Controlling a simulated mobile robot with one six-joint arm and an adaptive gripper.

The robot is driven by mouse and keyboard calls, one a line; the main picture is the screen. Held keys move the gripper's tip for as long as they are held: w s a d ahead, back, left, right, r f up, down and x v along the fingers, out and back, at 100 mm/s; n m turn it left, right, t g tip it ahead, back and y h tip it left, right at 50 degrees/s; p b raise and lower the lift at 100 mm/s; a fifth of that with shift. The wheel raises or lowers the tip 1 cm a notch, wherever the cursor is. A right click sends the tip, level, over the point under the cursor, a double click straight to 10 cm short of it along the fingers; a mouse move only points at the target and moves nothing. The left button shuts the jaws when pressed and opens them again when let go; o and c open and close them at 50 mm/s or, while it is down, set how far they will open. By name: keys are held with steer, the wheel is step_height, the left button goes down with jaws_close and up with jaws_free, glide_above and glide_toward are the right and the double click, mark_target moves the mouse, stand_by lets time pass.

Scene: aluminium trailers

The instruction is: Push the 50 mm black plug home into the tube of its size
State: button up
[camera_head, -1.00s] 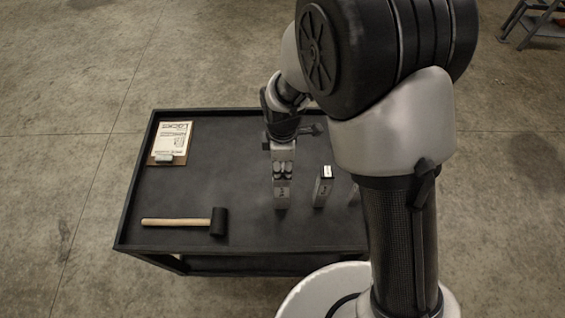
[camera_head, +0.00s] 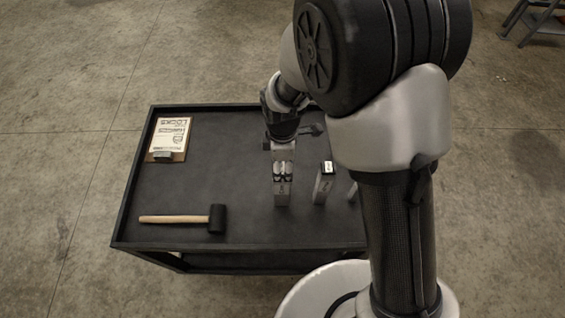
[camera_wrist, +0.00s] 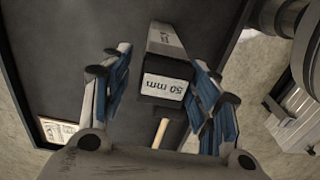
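The black plug (camera_wrist: 165,88) with a white "50 mm" label faces the wrist camera. It sits at the near end of a grey square tube (camera_wrist: 167,38); how deep it sits cannot be told. This tube (camera_head: 282,195) stands upright on the cart in the head view, under my gripper (camera_head: 283,176). In the wrist view my gripper (camera_wrist: 158,62) has its blue-padded fingers apart, one on each side of the plug and tube. A gap shows on the left; contact on the right is unclear. The head view is too small to show the plug clearly.
A second upright tube (camera_head: 323,188) with a dark, white-labelled top stands just right. A third (camera_head: 352,192) is partly hidden by my arm. A mallet (camera_head: 180,219) lies front left and a clipboard (camera_head: 168,140) back left on the black cart (camera_head: 235,150). The cart's left middle is clear.

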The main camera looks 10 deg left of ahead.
mark_target(282, 165)
steer(key=shift+o, duration=0.6)
steer(key=shift+r, duration=0.15)
steer(key=shift+w+r, duration=0.1)
steer(key=shift+r, duration=0.25)
step_height(282, 165, up, 11)
